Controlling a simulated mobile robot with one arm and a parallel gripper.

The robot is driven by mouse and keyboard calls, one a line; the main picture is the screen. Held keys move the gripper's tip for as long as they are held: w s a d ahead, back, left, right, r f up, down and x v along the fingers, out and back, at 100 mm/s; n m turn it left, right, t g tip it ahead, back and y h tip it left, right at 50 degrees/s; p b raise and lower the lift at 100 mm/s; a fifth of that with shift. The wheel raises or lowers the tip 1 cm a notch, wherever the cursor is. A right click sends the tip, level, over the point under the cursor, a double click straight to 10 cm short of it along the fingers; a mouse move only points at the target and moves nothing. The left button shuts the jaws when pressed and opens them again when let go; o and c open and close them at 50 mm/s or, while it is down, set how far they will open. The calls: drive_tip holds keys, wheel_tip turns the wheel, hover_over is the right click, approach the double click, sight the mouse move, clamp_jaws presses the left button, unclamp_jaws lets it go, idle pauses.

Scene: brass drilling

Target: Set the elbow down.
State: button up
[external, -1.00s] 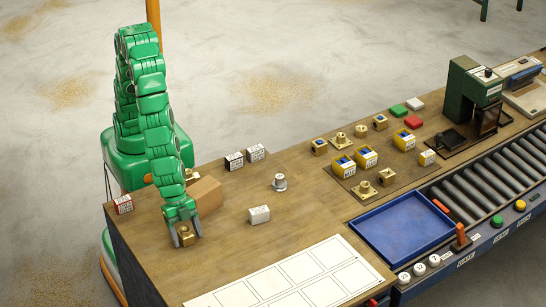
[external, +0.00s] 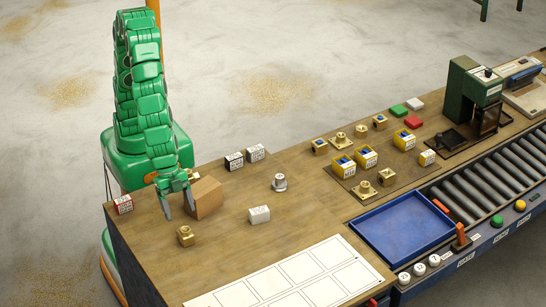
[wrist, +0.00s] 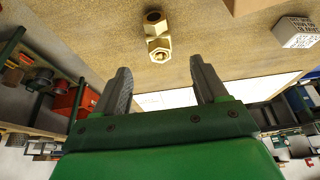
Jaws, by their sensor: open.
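The brass elbow (external: 185,236) stands on the wooden bench near its left end, in the external view. It also shows in the wrist view (wrist: 158,42), beyond the fingertips. My gripper (external: 179,208) is open and empty, raised above and behind the elbow. In the wrist view both fingers (wrist: 163,80) are spread apart with nothing between them. The elbow is apart from both fingers.
A brown block (external: 206,198) stands right beside my gripper. A white labelled block (external: 259,214) and a grey round part (external: 279,183) lie farther right. A white sheet with outlined boxes (external: 300,283) covers the bench front. A blue tray (external: 405,226) is at right.

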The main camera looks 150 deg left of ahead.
drive_tip(key=v, duration=0.3)
